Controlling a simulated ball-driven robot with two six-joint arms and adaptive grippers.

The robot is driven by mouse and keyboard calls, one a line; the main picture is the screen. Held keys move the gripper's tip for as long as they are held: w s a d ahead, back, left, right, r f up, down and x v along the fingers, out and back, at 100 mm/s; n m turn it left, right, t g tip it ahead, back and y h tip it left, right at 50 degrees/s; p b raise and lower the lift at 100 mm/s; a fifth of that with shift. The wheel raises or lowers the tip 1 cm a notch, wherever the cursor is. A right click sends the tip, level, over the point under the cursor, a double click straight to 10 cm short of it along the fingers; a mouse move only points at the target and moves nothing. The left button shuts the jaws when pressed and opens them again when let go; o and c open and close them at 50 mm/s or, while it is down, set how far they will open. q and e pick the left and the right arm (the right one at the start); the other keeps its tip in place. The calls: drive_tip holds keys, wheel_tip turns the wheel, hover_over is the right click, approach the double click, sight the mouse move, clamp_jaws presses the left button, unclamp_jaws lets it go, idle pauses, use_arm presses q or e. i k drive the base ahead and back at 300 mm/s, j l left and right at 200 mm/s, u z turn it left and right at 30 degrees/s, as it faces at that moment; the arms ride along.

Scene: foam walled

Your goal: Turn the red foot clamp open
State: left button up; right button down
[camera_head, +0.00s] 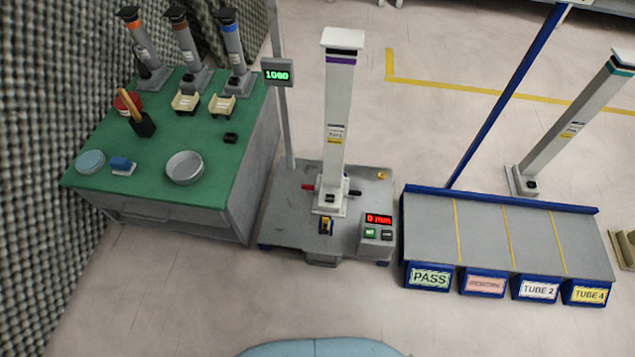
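The red foot clamp (308,187) is a small red handle at the left side of the foot of a white upright column (338,120). It points out to the left, and its exact angle is too small to tell. A black handle (355,193) sticks out on the opposite side of the same foot. The column stands upright on a grey platform (278,228). Neither of my grippers is in view.
A green-topped bench (150,180) with a round dish (185,167) and several tools stands left. A display post (285,130) rises close behind the clamp. A control box (377,232) sits front right. A grey sorting rack (480,230) stands right. The floor in front is clear.

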sight(310, 189)
drive_tip(key=i+j, duration=0.3)
drive_tip(key=j, duration=0.2)
drive_tip(key=i+j+u, duration=0.15)
drive_tip(key=i+j, duration=0.15)
drive_tip(key=j, duration=0.25)
drive_tip(key=i+j, duration=0.35)
drive_tip(key=j, duration=0.15)
drive_tip(key=u, duration=0.05)
